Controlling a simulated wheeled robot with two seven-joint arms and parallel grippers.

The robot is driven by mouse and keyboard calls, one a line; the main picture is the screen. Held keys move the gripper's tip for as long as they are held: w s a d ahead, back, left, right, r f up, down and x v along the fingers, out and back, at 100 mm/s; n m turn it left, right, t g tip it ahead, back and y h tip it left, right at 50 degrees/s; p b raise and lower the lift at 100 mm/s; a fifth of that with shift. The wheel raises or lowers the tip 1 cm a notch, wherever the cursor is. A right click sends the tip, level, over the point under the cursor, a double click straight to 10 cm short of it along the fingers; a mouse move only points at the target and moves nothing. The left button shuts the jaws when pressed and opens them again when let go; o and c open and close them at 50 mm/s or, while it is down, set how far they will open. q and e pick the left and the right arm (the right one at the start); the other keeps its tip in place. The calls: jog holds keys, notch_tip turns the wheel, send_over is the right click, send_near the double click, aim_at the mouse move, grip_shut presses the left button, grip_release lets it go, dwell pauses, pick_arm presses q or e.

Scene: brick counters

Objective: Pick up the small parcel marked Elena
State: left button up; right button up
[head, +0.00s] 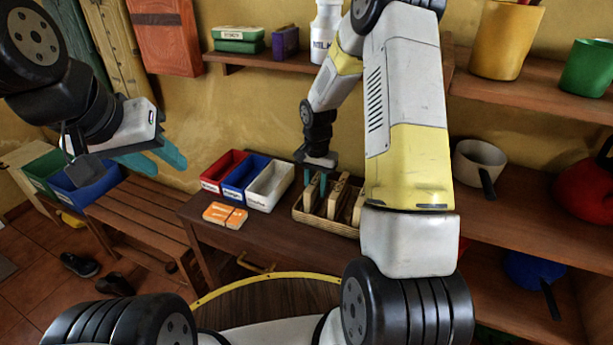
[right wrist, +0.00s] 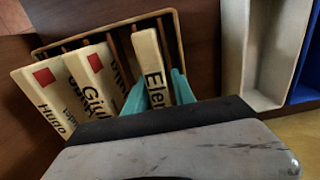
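The Elena parcel (right wrist: 154,70) is a thin cream block with black letters, standing on edge in a wicker basket (head: 298,209) on the wooden counter. My right gripper (right wrist: 162,88) points down into the basket. Its teal fingers lie on either side of the Elena parcel, very close to its faces; firm contact does not show. It also shows in the head view (head: 315,180). A Giulia-like parcel (right wrist: 96,78) and a Hugo parcel (right wrist: 48,100), each with a red square, stand beside it. My left gripper (head: 155,161) is open and empty at the left, away from the basket.
Red (head: 222,171), blue (head: 243,176) and white (head: 270,187) labelled bins stand left of the basket. An orange pack (head: 225,214) lies in front of them. Shelves at right hold a yellow pot (head: 507,40) and a pale saucepan (head: 478,160). A slatted bench (head: 138,215) stands left.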

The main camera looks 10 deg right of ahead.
grip_shut()
jog(key=shift+r, duration=0.1)
